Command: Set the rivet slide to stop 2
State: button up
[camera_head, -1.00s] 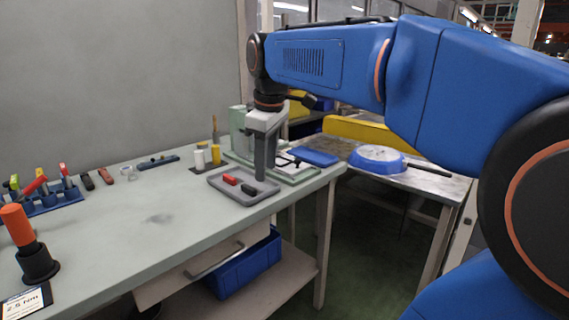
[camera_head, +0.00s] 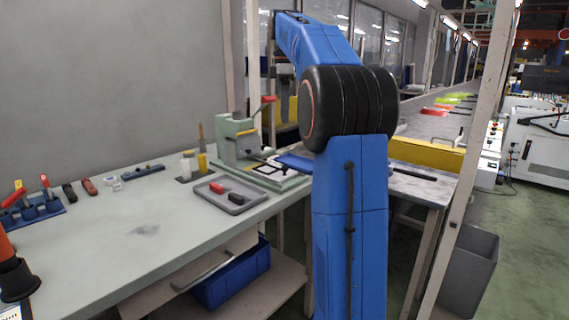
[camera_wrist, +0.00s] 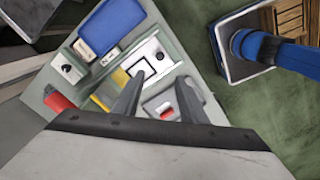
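A light green fixture (camera_head: 238,136) stands on the bench, with a red-topped lever and a yellow part. On its base lies a white plate with a black outline (camera_head: 268,170).
A grey tray (camera_head: 247,206) with a red and a dark block lies in front of the fixture. A blue pad (camera_wrist: 110,25) lies beside the plate. White and yellow cylinders (camera_head: 202,163) stand left of the fixture. The bench's front-left top is clear.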

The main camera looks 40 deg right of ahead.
notch_tip(320, 180, down, 17)
jog(key=shift+f, duration=0.15)
dwell(0.5)
jog(key=shift+c, duration=0.6)
grip_shut()
jog(key=shift+w, duration=0.1)
